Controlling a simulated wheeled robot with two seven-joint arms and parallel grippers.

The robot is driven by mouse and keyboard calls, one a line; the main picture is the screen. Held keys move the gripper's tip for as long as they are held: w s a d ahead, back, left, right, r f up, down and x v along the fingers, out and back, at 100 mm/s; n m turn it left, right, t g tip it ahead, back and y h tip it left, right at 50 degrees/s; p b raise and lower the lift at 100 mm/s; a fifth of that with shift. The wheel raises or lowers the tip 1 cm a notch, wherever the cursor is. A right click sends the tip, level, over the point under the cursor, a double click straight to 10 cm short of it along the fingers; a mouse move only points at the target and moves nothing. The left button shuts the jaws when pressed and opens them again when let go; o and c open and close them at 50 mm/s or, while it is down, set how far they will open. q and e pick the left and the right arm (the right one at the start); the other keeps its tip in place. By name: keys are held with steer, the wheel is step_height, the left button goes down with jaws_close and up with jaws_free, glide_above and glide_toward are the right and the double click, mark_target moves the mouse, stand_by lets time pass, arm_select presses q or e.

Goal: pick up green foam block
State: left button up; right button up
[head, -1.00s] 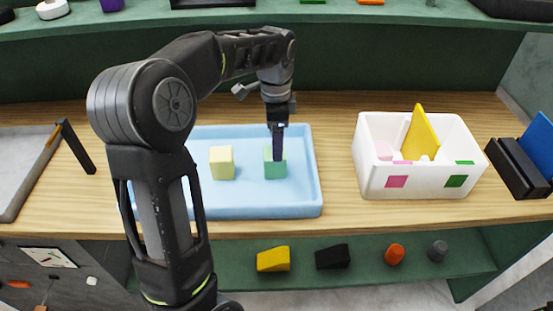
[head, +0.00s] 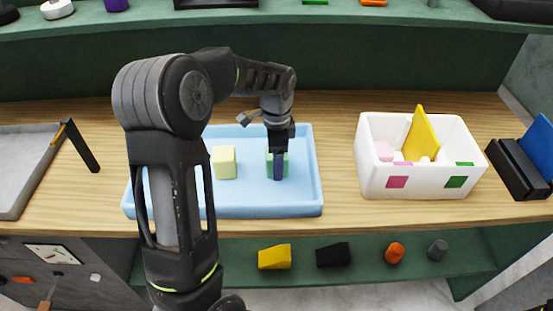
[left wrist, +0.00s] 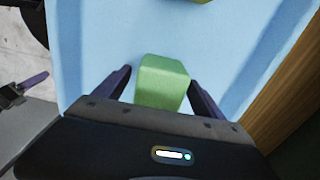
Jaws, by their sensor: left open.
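The green foam block (head: 285,166) sits on the light blue tray (head: 245,209), right of a pale yellow block (head: 224,162). My left gripper (head: 278,165) reaches down over the green block and hides its middle. In the left wrist view the green block (left wrist: 161,83) lies between the two open fingers (left wrist: 160,85) of my left gripper. A small gap shows beside the block near the fingertips. My right gripper is not in view.
A white bin (head: 415,184) with a yellow sheet and pink pieces stands to the right. A grey tray (head: 22,165) is at the left. Wood table shows bare between tray and bin. Several small pieces lie on the green shelf (head: 365,260) below.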

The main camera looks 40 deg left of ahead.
arm_select(q)
steer(key=shift+f, duration=0.1)
steer(key=shift+c, duration=0.4)
steer(key=c, duration=1.3)
step_height(320, 180, up, 10)
steer(key=shift+f+b, duration=0.1)
steer(key=shift+b, duration=0.5)
